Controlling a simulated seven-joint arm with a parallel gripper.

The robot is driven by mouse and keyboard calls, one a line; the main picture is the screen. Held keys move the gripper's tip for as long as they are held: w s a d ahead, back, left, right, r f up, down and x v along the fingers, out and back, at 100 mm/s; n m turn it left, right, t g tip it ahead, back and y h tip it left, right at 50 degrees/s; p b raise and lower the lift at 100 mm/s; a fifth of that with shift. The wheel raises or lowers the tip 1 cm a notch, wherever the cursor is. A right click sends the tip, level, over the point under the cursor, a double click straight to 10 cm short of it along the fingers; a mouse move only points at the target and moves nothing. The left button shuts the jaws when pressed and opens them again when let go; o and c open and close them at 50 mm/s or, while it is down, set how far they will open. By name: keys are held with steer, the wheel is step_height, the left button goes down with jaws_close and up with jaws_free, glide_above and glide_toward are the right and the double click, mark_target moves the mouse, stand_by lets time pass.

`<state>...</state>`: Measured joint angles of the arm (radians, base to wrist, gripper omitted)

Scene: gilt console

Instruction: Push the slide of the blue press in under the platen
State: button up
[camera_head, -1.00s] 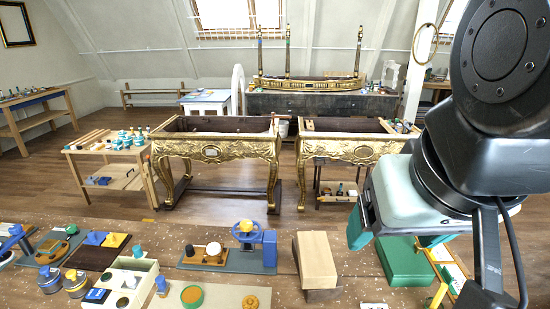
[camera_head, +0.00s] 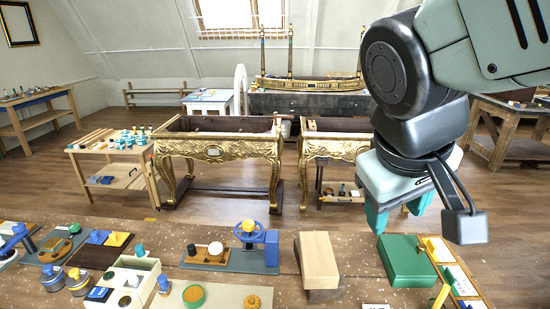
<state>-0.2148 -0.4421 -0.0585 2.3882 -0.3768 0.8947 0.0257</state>
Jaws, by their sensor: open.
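The blue press (camera_head: 271,248) stands on a grey base plate on the front bench, left of the picture's middle. It has a blue handwheel (camera_head: 248,230) on top and a yellow part under the wheel. A brown slide (camera_head: 200,258) lies on the plate to the left of the wheel, with a white ball and a small dark knob on it. The slide appears to be out to the left of the platen; the platen itself is hard to make out. My gripper (camera_head: 398,212) is open and empty, pointing down, right of and apart from the press, above the bench's far edge.
A pale wooden block (camera_head: 317,260) stands right of the press, and a green box (camera_head: 407,262) lies below my gripper. A white compartment tray (camera_head: 130,285) and an orange knobbed piece (camera_head: 252,301) lie in front of the press. Gilt consoles (camera_head: 220,150) stand beyond the bench.

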steer(key=w+a+f+n+t+h, duration=0.1)
steer(key=w+a+f+n+h, duration=0.2)
steer(key=w, duration=0.4)
steer(key=w+a+f+n+h, duration=0.1)
steer(key=w+f+n, duration=0.1)
steer(key=w+n, duration=0.4)
steer(key=w+a+f+n+t+h, duration=0.1)
steer(key=w+a+f+n+t, duration=0.5)
steer(key=w+a, duration=0.35)
steer(key=n+t+y, duration=0.2)
steer(key=n+y, duration=0.9)
steer(key=n, duration=0.9)
glide_toward(191, 250)
steer(key=shift+s+d+r, duration=0.15)
steer(key=shift+s+r, duration=0.05)
steer(key=shift+s, duration=0.05)
steer(key=shift+w+f, duration=0.1)
steer(key=shift+f, duration=0.1)
steer(key=x, duration=1)
steer(key=shift+w+f, duration=0.1)
